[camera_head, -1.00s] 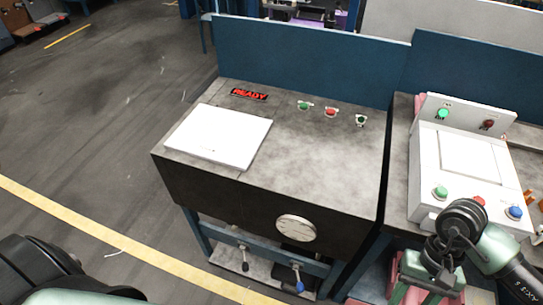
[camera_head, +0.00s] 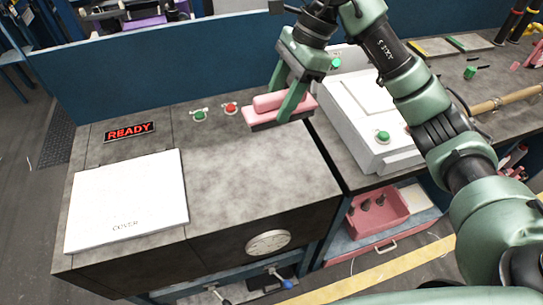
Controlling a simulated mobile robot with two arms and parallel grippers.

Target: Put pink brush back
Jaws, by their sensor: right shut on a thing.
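The pink brush (camera_head: 281,108) is in my right gripper (camera_head: 283,101), whose two fingers straddle its pink body. The brush has a dark underside and hangs over the right rear part of the grey machine top (camera_head: 240,165). I cannot tell for sure whether its underside touches the top. My right arm comes in from the right and reaches over the white control box. My left gripper is out of view.
A white cover plate (camera_head: 128,203) lies on the left of the top, near a READY sign (camera_head: 129,132). Green (camera_head: 199,115) and red (camera_head: 231,107) buttons sit left of the brush. The white control box (camera_head: 372,120) stands right. A pink bin (camera_head: 378,213) sits on the lower shelf.

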